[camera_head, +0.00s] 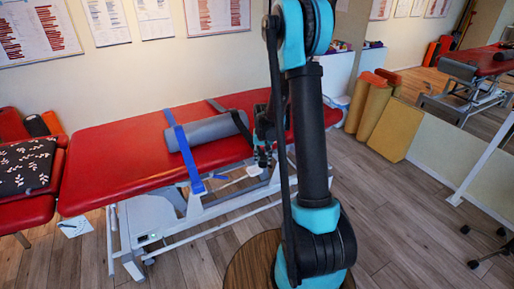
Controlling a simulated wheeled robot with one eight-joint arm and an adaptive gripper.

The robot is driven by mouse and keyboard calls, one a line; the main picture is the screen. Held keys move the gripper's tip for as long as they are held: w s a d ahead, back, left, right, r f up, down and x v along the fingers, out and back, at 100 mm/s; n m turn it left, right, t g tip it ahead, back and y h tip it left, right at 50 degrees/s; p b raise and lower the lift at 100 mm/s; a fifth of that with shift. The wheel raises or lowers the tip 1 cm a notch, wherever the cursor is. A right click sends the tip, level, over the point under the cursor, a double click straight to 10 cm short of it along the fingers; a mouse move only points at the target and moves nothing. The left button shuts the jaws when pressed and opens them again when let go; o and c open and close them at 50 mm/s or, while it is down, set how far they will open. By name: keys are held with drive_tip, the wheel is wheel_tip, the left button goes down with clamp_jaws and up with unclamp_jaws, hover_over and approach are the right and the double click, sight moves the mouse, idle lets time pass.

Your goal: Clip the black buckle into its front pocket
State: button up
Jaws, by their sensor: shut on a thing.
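My gripper (262,156) is at the front edge of the red treatment table, partly hidden by my arm. It is shut on a small dark thing, apparently the black buckle, too small and dark to make out clearly. A black strap (241,124) runs over the grey roll (205,131) towards my gripper. A blue strap (180,140) crosses the roll further left, and its end (197,186) hangs over the table's front edge. The front pocket cannot be made out.
The red treatment table (110,165) stands on a white frame (150,215). A patterned black cushion (27,165) lies on a red seat at left. Foam blocks (375,110) lean by the wall at right.

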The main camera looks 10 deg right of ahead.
drive_tip(key=m, duration=0.2)
drive_tip(key=w+a+m, duration=0.1)
drive_tip(key=m, duration=0.1)
drive_tip(key=w+r+m, duration=0.1)
drive_tip(key=shift+w+a+m, duration=0.15)
drive_tip(key=shift+a+m, duration=0.1)
drive_tip(key=shift+m, duration=0.15)
drive_tip(key=shift+w+a+f+m+g+h, duration=0.2)
drive_tip(key=shift+w+a+f+m, duration=0.1)
drive_tip(key=shift+f+m, duration=0.85)
drive_tip(key=shift+w+a+f+m+g+h, duration=0.1)
drive_tip(key=shift+w+a+f+m+h, duration=0.15)
drive_tip(key=shift+f+m, duration=0.9)
drive_tip(key=shift+w+a+f+m+g+h, duration=0.15)
drive_tip(key=shift+w+a+f+m, duration=0.4)
drive_tip(key=shift+f, duration=1)
drive_tip(key=shift+s+d, duration=0.25)
drive_tip(key=o, duration=1.3)
drive_tip(key=shift+w, duration=0.1)
drive_tip(key=r, duration=0.4)
drive_tip(key=a+r, duration=0.1)
drive_tip(key=r, duration=0.7)
drive_tip(key=shift+s+a, duration=0.15)
drive_tip(key=shift+s, duration=0.2)
